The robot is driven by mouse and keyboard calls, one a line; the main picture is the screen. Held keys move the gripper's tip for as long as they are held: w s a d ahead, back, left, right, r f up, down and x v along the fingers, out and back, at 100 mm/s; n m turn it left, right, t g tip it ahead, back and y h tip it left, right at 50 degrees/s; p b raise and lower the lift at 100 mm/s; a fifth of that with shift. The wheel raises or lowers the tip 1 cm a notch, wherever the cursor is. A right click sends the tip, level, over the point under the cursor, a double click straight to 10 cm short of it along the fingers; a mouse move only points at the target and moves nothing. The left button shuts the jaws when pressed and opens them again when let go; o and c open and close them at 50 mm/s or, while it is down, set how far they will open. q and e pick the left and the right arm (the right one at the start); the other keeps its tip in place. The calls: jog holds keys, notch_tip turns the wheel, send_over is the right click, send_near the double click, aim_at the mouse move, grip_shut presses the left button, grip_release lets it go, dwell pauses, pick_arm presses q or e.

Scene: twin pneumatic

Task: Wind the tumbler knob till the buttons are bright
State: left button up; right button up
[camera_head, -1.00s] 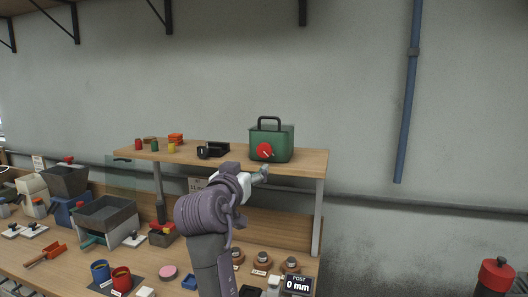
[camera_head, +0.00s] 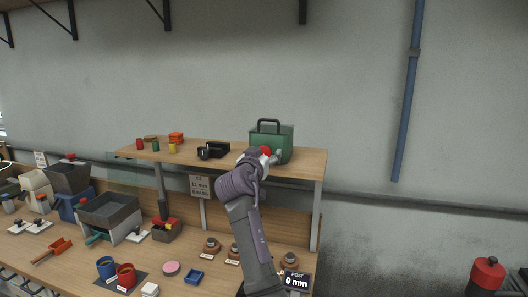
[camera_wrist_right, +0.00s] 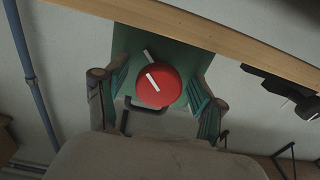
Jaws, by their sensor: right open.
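The tumbler is a green box (camera_head: 287,133) with a dark carry handle, standing near the right end of the raised wooden shelf. Its round red knob (camera_head: 265,149) is on the front face, partly hidden by my right gripper (camera_head: 270,157). In the right wrist view, the box appears upside down. The red knob (camera_wrist_right: 165,91) has a white pointer line slanting across it, and another white mark lies on the box just beyond its rim. My right gripper (camera_wrist_right: 160,92) is open, with one finger on each side of the knob and visible gaps. What is inside the box is hidden.
The bench below is crowded with bins, cups and round fittings. A red-topped canister (camera_head: 488,275) stands at the lower right.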

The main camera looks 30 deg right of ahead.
jog(key=c, duration=1.1)
jog(key=shift+f+m+b, duration=0.15)
jog(key=shift+m+b, duration=0.15)
jog(key=shift+b, duration=0.4)
jog(key=shift+c, duration=0.2)
jog(key=m+b, duration=0.5)
jog(key=b, duration=0.2)
jog(key=shift+f, duration=0.1)
jog(key=m+b, duration=0.3)
jog(key=m, duration=0.2)
jog(key=m+b, duration=0.1)
jog(key=m, duration=0.1)
jog(key=shift+a+r+m, duration=0.1)
jog(key=shift+r+m, duration=0.15)
jog(key=shift+m, duration=0.05)
jog(key=m+b, duration=0.1)
jog(key=m, duration=0.2)
jog(key=shift+w+m, duration=0.1)
jog(key=shift+m, duration=0.3)
jog(key=m, duration=0.4)
jog(key=shift+r, duration=0.1)
jog(key=m, duration=0.5)
jog(key=shift+m, duration=0.3)
